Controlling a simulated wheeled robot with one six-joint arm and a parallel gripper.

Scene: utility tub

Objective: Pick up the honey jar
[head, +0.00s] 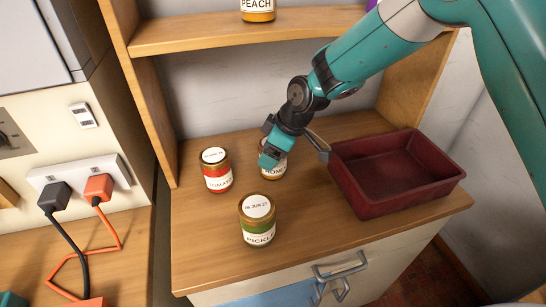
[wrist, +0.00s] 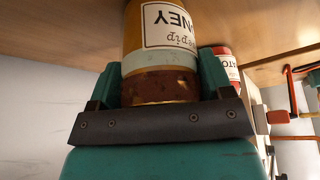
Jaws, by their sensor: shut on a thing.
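The honey jar (head: 273,168) stands on the wooden counter in the head view, partly hidden behind my gripper (head: 272,157). In the wrist view the honey jar (wrist: 160,45) appears upside down, with an amber body and a white label. My gripper's two teal fingers (wrist: 160,88) are on either side of the jar near its lid end, shut on it. The jar seems to be at counter level; I cannot tell whether its base touches the wood.
A tomato jar (head: 217,172) stands left of the honey jar, and a pickle jar (head: 258,222) stands in front. A dark red tub (head: 395,180) is at the right. A peach jar (head: 258,8) sits on the shelf (head: 220,32) above. Bare counter (head: 205,240) lies at the front left.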

